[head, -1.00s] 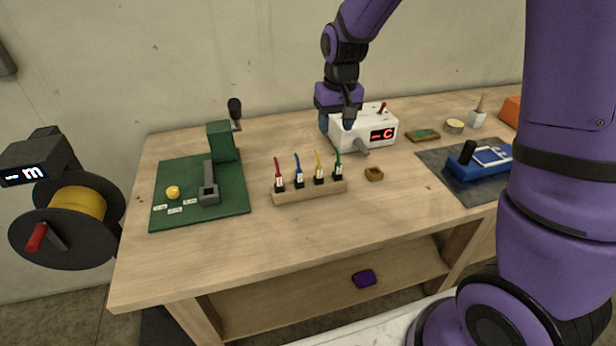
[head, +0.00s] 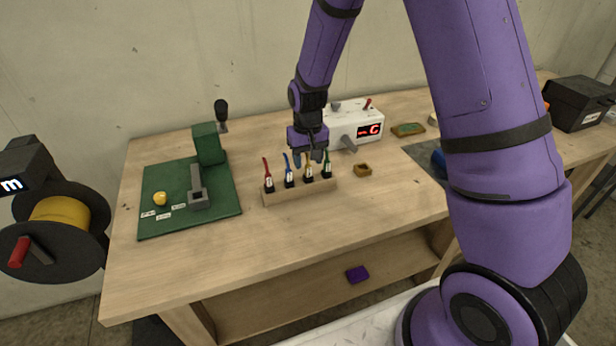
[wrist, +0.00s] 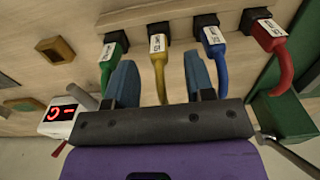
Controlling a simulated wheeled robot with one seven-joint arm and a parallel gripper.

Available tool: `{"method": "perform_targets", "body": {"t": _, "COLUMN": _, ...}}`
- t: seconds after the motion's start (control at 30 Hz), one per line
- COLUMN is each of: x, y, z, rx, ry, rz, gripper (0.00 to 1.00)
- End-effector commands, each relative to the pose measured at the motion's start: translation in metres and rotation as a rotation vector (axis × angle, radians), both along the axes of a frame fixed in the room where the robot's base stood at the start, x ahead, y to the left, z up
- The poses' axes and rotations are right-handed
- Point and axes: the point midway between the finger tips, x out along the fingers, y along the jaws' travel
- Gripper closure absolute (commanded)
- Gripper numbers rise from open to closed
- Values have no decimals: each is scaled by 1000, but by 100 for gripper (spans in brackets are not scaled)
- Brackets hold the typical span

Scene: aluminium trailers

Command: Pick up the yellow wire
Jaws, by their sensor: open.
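The yellow wire (head: 308,163) stands upright in a wooden rack (head: 300,192), between the blue wire (head: 288,166) and the green wire (head: 327,163). In the wrist view the yellow wire (wrist: 160,72) hangs between the two blue fingers of my gripper (wrist: 158,82), with a gap on both sides. The left finger is close to the green wire (wrist: 110,58) and the right finger is next to the blue wire (wrist: 218,66). My gripper (head: 311,156) is open and empty, pointing down over the rack in the head view, where it partly hides the wire tops.
The red wire (head: 267,172) stands at the rack's left end. A white box (head: 350,122) with a red display is behind the rack. A green mat (head: 222,209) with a clamp lies left. A small brown block (head: 363,170) lies right. The front of the table is clear.

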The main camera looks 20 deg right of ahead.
Motion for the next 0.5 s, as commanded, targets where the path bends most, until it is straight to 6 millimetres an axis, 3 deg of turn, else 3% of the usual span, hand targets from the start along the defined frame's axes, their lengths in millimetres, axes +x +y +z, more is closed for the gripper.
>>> {"method": "perform_targets", "body": {"t": 0.2, "x": -3, "y": 0, "z": -32, "rx": -1, "ry": 4, "rz": 1, "gripper": 51}}
{"method": "perform_targets", "body": {"t": 0.5, "x": -3, "y": 0, "z": -41, "rx": 0, "ry": 1, "rz": 0, "gripper": 51}}
